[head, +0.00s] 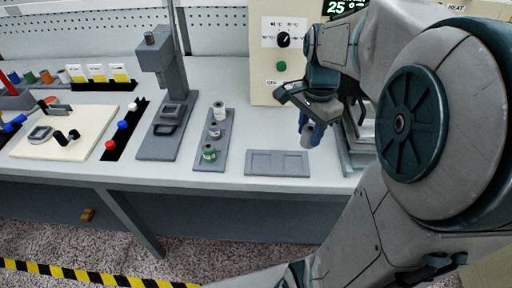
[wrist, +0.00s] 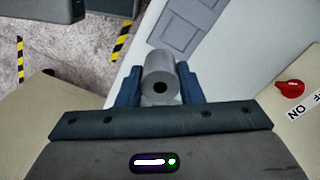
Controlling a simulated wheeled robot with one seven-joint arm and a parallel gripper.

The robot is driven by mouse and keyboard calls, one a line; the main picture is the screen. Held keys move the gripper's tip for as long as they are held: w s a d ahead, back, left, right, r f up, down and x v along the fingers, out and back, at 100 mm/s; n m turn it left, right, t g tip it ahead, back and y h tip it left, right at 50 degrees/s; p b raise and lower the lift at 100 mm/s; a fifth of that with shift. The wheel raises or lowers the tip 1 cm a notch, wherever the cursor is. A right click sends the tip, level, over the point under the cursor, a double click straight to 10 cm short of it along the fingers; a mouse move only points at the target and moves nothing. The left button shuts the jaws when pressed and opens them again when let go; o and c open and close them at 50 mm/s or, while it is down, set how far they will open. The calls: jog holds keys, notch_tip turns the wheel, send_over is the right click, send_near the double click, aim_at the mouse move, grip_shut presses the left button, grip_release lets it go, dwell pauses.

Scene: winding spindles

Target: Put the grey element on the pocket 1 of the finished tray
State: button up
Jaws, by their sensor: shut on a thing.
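My gripper (head: 304,125) is shut on the grey element (head: 308,136), a small grey cylinder. In the wrist view, the element (wrist: 159,68) sits between the two blue fingers of my gripper (wrist: 159,90), its dark end hole facing the camera. A flat grey tray with two shallow pockets (head: 277,174), apparently the finished tray, lies near the bench's front edge. Both pockets look empty. My gripper is above the bench, to the right of this tray and apart from it. The tray also shows in the wrist view (wrist: 160,48), beyond the element. I cannot read which pocket is 1.
A grey rack (head: 226,158) with several spools stands left of the tray. A grey press (head: 160,145) stands farther left. A cream control box (head: 268,62) with a dial is behind, and a grey fixture (head: 349,160) is partly hidden by my arm. Bench between rack and box is clear.

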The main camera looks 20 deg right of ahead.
jog(key=w+a+f, duration=0.2)
jog(key=a, duration=0.1)
jog(key=w+a+f, duration=0.2)
jog(key=a, duration=0.1)
jog(key=w+a+f+p, duration=0.1)
jog(key=w+a+f, duration=0.1)
jog(key=a, duration=0.1)
jog(key=shift+a+f, duration=0.3)
jog(key=shift+f, duration=2.1)
jog(key=shift+f, duration=0.2)
jog(key=o, duration=1)
jog(key=shift+r, duration=0.15)
